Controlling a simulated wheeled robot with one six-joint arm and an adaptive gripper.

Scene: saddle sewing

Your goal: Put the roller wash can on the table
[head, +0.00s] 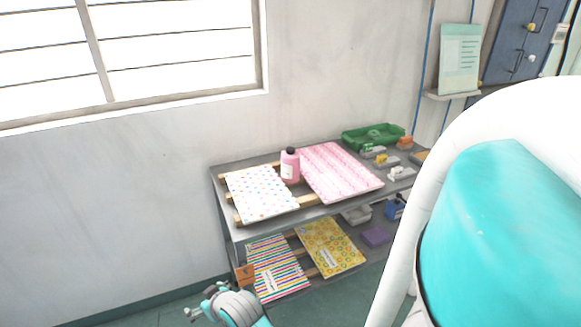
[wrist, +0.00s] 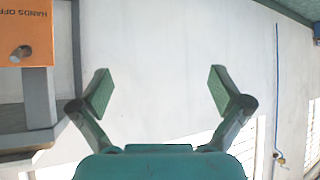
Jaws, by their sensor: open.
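A pink can (head: 290,168) with a dark cap and a pale label stands upright on the top of the grey two-level table (head: 228,163). It is between a dotted sheet and a pink patterned sheet. It may be the roller wash can; its label is too small to read. My gripper (head: 200,302) is low at the front, left of the table and well apart from the can. In the wrist view my gripper (wrist: 160,92) is open with nothing between its fingers, facing the bare wall. The can is not in the wrist view.
The tabletop also holds a green tray (head: 372,137) and several small tools. The lower shelf holds a striped sheet (head: 275,268), a yellow sheet (head: 331,247) and a purple block (head: 377,236). An orange "HANDS OFF" box (wrist: 22,30) is close at left in the wrist view.

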